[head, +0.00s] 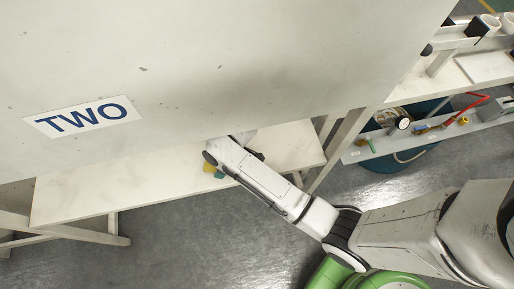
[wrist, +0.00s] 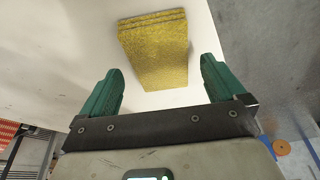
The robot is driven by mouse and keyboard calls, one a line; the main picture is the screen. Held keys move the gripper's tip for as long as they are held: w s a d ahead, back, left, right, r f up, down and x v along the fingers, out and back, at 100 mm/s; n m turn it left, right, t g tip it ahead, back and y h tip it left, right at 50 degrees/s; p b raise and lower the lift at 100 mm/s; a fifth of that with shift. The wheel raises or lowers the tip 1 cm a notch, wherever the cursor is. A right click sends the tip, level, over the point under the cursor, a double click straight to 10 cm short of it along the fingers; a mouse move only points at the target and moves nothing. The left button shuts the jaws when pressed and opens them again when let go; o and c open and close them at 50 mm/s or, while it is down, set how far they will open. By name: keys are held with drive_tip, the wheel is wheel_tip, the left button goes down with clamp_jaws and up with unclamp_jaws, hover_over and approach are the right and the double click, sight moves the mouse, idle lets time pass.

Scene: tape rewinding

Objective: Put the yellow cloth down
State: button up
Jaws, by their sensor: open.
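The yellow cloth (wrist: 155,45) is a folded, layered pad lying on a white surface (wrist: 230,35) in the wrist view. My gripper (wrist: 161,68) is open, its green fingers apart on either side of the cloth's near end. The fingers do not appear to touch the cloth. In the head view, a small yellow patch of the cloth (head: 208,167) shows beside my arm's end, above the white lower bench. My forearm hides most of the gripper there.
A large pale panel with the sign TWO (head: 82,117) overhangs the white bench (head: 110,185). To the right are a blue tub (head: 395,157) and a shelf with a gauge (head: 402,123) and tools. Grey floor lies in front of the bench.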

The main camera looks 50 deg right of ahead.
drive_tip(key=s+d, duration=0.2)
drive_tip(key=s, duration=0.1)
drive_tip(key=s+d+b, duration=0.1)
drive_tip(key=s+d, duration=0.1)
drive_tip(key=s, duration=0.2)
drive_tip(key=s+d+r, duration=0.1)
drive_tip(key=s+d, duration=0.1)
drive_tip(key=s, duration=0.1)
drive_tip(key=shift+s+d, duration=0.25)
